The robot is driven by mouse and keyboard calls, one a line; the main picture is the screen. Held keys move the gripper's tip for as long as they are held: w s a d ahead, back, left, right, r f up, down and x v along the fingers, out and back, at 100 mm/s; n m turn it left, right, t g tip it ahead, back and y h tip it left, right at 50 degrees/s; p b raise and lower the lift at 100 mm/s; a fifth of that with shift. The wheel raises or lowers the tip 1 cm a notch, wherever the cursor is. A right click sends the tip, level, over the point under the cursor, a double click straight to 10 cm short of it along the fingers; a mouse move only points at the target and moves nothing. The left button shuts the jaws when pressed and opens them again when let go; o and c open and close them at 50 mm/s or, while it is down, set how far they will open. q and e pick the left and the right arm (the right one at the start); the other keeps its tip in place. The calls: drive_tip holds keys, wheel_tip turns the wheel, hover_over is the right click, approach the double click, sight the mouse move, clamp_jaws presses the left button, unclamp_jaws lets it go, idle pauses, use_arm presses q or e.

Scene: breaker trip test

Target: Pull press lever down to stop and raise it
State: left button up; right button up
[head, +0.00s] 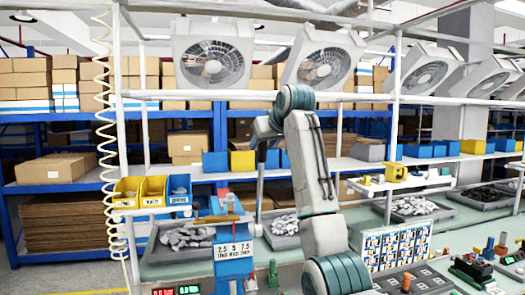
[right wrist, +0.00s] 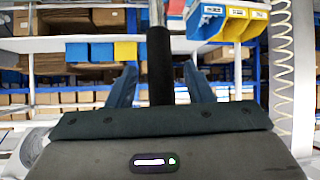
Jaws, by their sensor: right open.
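The press lever is a thin upright rod (head: 260,190) beside the blue press (head: 228,262) in the head view. My right gripper (head: 262,150) is at the lever's upper end, with the arm reaching up and over from the bottom. In the right wrist view, the lever's black grip (right wrist: 160,70) stands between the two blue fingers of my right gripper (right wrist: 161,88). Gaps show on both sides, so the gripper is open around the lever. The grip's near end is hidden behind the gripper body. My left gripper is not in view.
Yellow bins (head: 153,190) and a blue bin (head: 180,190) stand left of the press. Grey trays (head: 415,212) of parts lie along the bench. A panel of small modules (head: 395,246) stands right of my arm. Red and green displays (head: 177,291) are at the front.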

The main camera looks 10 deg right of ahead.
drive_tip(key=b+v, duration=0.4)
drive_tip(key=v, duration=0.4)
drive_tip(key=shift+s+r, duration=0.15)
drive_tip(key=shift+s, duration=0.1)
drive_tip(key=shift+d, duration=0.1)
